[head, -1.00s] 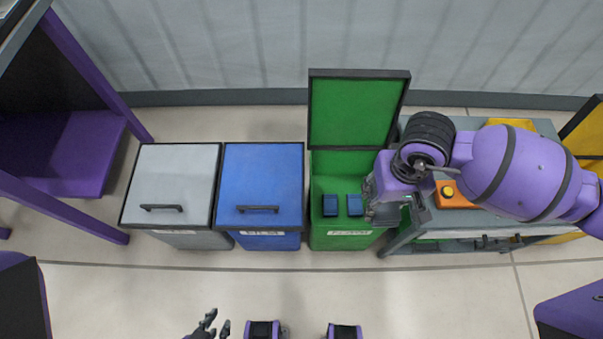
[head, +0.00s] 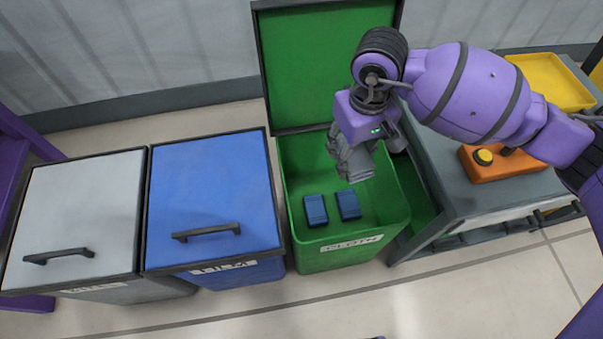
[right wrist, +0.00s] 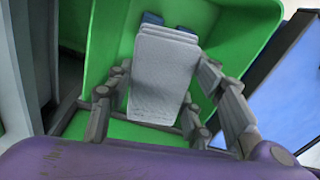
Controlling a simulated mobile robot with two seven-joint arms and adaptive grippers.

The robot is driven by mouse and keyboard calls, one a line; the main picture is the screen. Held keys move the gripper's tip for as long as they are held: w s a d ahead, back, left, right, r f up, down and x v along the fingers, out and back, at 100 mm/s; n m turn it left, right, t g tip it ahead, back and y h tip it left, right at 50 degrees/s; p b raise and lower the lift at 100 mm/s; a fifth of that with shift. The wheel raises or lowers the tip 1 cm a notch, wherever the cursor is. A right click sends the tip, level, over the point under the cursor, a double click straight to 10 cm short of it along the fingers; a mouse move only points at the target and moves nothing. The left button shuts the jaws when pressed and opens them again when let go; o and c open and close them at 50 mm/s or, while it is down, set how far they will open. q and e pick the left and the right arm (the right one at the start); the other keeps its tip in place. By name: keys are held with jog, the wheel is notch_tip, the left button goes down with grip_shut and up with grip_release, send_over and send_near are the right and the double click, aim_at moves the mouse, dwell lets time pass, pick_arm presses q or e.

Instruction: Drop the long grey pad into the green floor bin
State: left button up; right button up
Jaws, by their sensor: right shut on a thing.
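The long grey pad (right wrist: 165,80) is between the fingers of my right gripper (head: 350,155), which is shut on it. In the head view the pad (head: 357,168) hangs below the gripper, over the opening of the green floor bin (head: 392,215). The bin's lid (head: 325,60) stands open against the wall side. In the right wrist view the green bin (right wrist: 225,25) surrounds the pad from behind. How far the pad is above the bin floor is hard to tell. My left gripper is not in view.
Two small blue blocks (head: 316,210) lie on the green bin's floor. A closed blue bin (head: 210,190) and a closed grey bin (head: 75,215) stand to the left. On the right a grey bench (head: 450,175) holds an orange button box (head: 500,165) and a yellow tray (head: 555,80).

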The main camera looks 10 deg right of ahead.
jog(key=shift+w+f+b, duration=0.3)
jog(key=shift+w+f, duration=0.1)
jog(key=shift+f, duration=0.5)
notch_tip(320, 180, down, 5)
jog(key=b, duration=0.3)
jog(key=shift+r, duration=0.1)
jog(key=o, duration=1.2)
jog(key=shift+s, duration=0.1)
